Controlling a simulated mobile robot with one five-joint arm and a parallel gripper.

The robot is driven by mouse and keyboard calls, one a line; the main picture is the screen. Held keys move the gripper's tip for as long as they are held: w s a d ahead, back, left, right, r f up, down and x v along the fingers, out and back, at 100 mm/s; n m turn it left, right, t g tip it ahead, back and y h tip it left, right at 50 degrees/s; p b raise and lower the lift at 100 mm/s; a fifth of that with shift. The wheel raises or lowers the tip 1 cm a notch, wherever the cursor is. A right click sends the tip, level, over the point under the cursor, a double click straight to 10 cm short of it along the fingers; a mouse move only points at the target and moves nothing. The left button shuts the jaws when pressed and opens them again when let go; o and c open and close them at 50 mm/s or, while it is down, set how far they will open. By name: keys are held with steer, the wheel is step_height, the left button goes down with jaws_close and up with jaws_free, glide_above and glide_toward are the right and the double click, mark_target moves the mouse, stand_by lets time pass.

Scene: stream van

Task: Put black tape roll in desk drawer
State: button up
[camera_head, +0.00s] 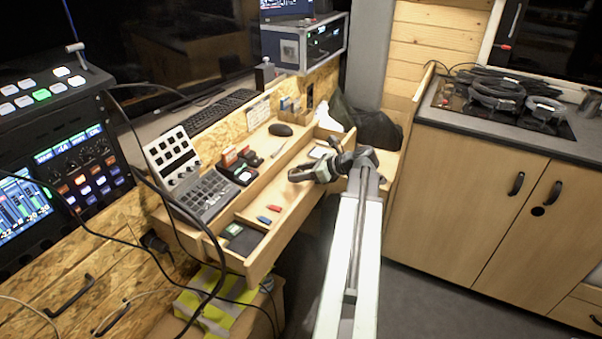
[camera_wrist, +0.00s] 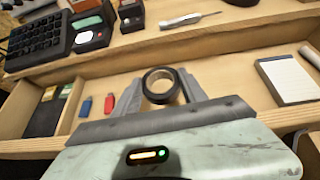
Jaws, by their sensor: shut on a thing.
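The black tape roll (camera_wrist: 161,73) is held between the two fingertips of my gripper (camera_wrist: 160,92) in the wrist view, a ring with its hole facing the camera. The gripper is shut on it. In the head view my gripper (camera_head: 318,172) hangs over the open desk drawer (camera_head: 262,258); the roll is hard to make out there. In the wrist view the drawer (camera_wrist: 222,72) lies under and behind the roll. I cannot tell how high the roll is above the drawer floor.
The drawer holds a blue and a red USB stick (camera_wrist: 109,103), a notepad (camera_wrist: 288,80) at the right and dark items in a left compartment. A control panel (camera_head: 190,175) and a mouse (camera_head: 281,130) sit on the desk above. A hob with coiled cables (camera_head: 500,95) is at right.

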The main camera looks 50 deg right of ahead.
steer(key=o, duration=1.4)
steer(key=shift+c, duration=0.2)
steer(key=shift+r+p, duration=0.3)
steer(key=shift+p, duration=0.05)
steer(key=shift+r+p, duration=0.6)
steer(key=shift+r, duration=0.05)
steer(key=p+v, duration=0.5)
steer(key=v, duration=0.6)
steer(key=shift+s, duration=0.45)
steer(key=shift+d+f, duration=0.15)
